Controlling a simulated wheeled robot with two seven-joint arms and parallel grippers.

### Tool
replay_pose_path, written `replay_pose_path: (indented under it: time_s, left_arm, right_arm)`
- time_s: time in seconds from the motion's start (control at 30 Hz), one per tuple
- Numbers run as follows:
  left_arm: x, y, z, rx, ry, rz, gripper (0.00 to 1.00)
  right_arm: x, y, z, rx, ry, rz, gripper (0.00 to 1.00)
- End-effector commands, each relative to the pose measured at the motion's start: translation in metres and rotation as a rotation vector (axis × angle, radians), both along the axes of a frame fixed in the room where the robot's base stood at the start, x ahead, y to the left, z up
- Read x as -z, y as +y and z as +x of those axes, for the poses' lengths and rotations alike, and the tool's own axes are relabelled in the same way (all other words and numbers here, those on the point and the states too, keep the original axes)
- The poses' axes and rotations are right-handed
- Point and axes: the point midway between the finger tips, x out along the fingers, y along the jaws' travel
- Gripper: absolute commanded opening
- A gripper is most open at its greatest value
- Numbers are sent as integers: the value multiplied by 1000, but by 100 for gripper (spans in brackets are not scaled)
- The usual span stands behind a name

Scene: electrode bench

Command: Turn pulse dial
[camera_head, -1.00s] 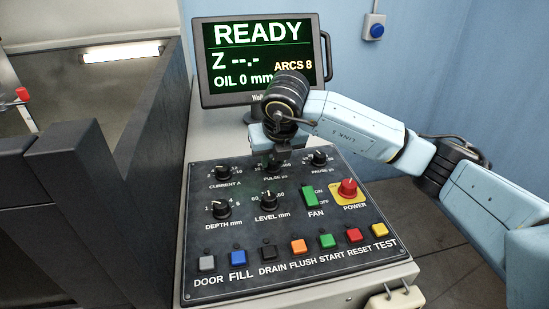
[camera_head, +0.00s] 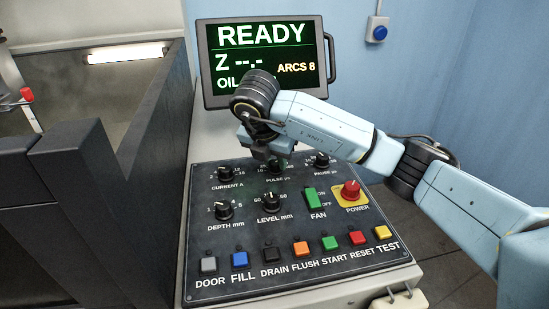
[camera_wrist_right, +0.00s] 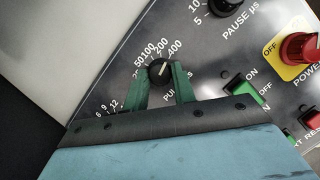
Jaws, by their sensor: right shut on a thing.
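The pulse dial (camera_wrist_right: 160,72) is a round black knob with a pale pointer line. In the right wrist view it sits between the two green fingers of my right gripper (camera_wrist_right: 162,80), which is shut on it. Its pointer slants up and right, towards the marks around 200 and 400. In the head view my right gripper (camera_head: 272,161) is over the top middle of the black control panel (camera_head: 240,238). The hand partly hides the dial and its scale there. My left gripper is not in view.
The current dial (camera_head: 225,173) and pause dial (camera_head: 321,160) flank the gripper closely. Depth and level dials, the green fan switch (camera_head: 311,199), the red power knob (camera_head: 350,190) and several buttons lie nearer. The screen (camera_head: 262,45) reads READY; a dark tank wall (camera_head: 150,150) stands left.

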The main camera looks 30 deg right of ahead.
Motion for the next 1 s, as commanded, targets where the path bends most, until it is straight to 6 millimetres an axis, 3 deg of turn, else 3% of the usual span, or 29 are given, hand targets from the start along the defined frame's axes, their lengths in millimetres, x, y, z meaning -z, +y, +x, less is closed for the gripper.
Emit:
replay_pose_path:
  time_s: [0.53,0.57,0.7,1.0]
  left_arm:
    - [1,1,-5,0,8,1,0]
    - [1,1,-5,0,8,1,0]
    - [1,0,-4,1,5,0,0]
    - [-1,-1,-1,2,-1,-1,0]
  right_arm:
    - [1,0,0,27,3,0,4]
    - [1,0,0,26,4,0,28]
    - [1,0,0,26,3,0,46]
    - [-1,0,0,25,1,1,47]
